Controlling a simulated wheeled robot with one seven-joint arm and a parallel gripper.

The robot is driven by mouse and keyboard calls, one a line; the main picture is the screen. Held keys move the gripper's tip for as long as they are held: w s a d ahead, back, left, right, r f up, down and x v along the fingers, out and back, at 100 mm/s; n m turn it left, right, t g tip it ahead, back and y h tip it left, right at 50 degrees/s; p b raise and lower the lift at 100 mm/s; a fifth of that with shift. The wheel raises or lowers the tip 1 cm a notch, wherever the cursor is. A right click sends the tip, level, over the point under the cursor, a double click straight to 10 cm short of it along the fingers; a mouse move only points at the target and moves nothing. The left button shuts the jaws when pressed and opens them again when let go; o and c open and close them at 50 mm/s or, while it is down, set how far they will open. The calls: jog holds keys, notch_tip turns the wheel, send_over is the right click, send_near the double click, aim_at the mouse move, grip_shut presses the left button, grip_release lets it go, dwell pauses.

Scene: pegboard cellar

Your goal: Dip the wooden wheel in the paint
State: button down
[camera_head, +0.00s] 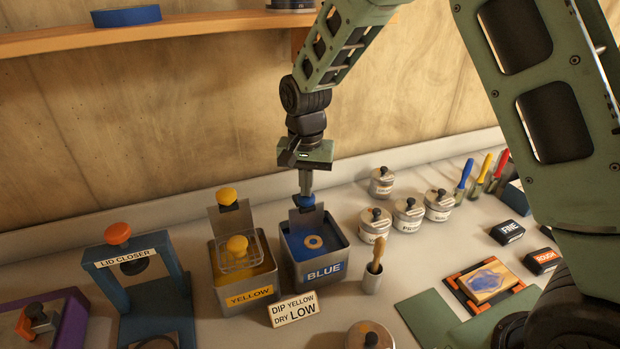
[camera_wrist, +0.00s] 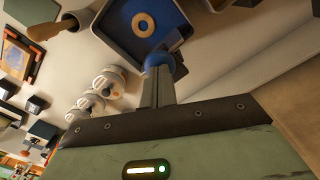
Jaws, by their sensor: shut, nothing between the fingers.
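The wooden wheel (camera_head: 313,242) is a small pale ring lying flat on the blue inside the grey tin labelled BLUE (camera_head: 325,273); it also shows in the wrist view (camera_wrist: 143,25). I cannot tell how deep it sits in the paint. A blue knob (camera_head: 304,201) tops the plate at that tin's back. My gripper (camera_head: 306,190) points down, shut and empty, right at the blue knob; I cannot tell if it touches. The YELLOW tin (camera_head: 249,296) stands to the left with a wire basket (camera_head: 239,258) and two yellow knobs.
A blue lid closer (camera_head: 130,265) stands left of the tins. A brush pot (camera_head: 372,281) and several lidded jars (camera_head: 408,216) stand to the right. The wooden wall and a shelf (camera_head: 180,30) are behind.

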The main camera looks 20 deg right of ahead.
jog(key=shift+f+b, duration=0.65)
jog(key=shift+f, duration=0.6)
jog(key=shift+r, duration=0.15)
dwell(0.7)
notch_tip(320, 180, up, 10)
jog(key=p, duration=0.7)
jog(key=shift+p, duration=0.4)
dwell(0.6)
notch_tip(320, 180, up, 5)
jog(key=p, duration=0.3)
jog(key=shift+p, duration=0.4)
